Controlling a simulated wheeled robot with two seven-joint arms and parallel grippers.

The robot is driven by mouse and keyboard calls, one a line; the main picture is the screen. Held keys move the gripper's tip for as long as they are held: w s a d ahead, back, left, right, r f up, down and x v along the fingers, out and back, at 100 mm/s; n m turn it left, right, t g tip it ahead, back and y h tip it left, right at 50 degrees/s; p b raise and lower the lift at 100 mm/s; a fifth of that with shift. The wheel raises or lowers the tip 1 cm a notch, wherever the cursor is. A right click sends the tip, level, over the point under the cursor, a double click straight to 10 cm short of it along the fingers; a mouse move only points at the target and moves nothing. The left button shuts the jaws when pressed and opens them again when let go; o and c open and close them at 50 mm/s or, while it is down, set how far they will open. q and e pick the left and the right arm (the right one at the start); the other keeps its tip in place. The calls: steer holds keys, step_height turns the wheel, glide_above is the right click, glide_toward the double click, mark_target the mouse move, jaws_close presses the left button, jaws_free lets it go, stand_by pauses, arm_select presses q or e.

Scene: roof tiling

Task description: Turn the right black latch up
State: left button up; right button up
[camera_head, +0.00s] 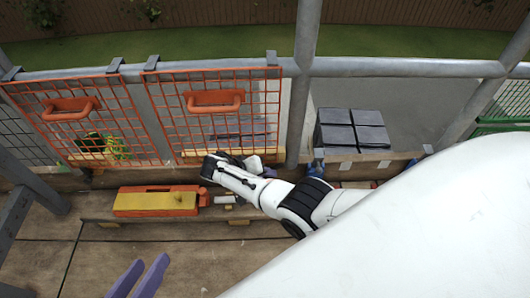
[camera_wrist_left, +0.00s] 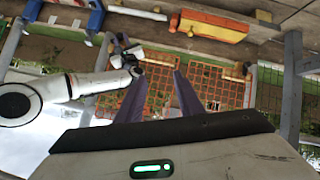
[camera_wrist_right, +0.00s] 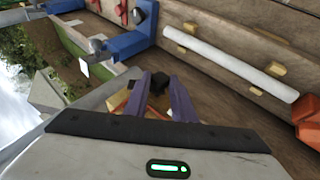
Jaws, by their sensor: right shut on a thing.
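My right gripper (camera_wrist_right: 158,88) has its purple fingers close together on a small black latch (camera_wrist_right: 158,79) in the right wrist view. The fingers partly cover the latch, so its turn is hard to tell. In the head view my right arm hides the latch, at the lower right corner of the right orange mesh panel (camera_head: 215,125). The left orange mesh panel (camera_head: 75,125) hangs beside it. My left gripper (camera_head: 138,279) is low in the head view, away from the panels. In the left wrist view its two fingers (camera_wrist_left: 157,95) are apart with nothing between them.
An orange and yellow tool (camera_head: 156,202) lies on the wooden plank left of my right arm. Dark grey tiles (camera_head: 352,130) are stacked behind the rail at right. A white tube (camera_wrist_right: 232,62) and a blue bracket (camera_wrist_right: 130,42) are close to my right gripper.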

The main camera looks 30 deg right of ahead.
steer(key=o, duration=1)
arm_select(q)
steer(key=shift+g+y, duration=0.9)
steer(key=a+f+p, duration=0.1)
steer(key=f+p, duration=0.1)
steer(key=s+a+f+p, duration=0.1)
steer(key=p, duration=0.2)
steer(key=shift+a+f, duration=0.35)
steer(key=shift+f, duration=0.05)
arm_select(e)
steer(key=v, duration=1)
steer(key=shift+a+r, duration=0.1)
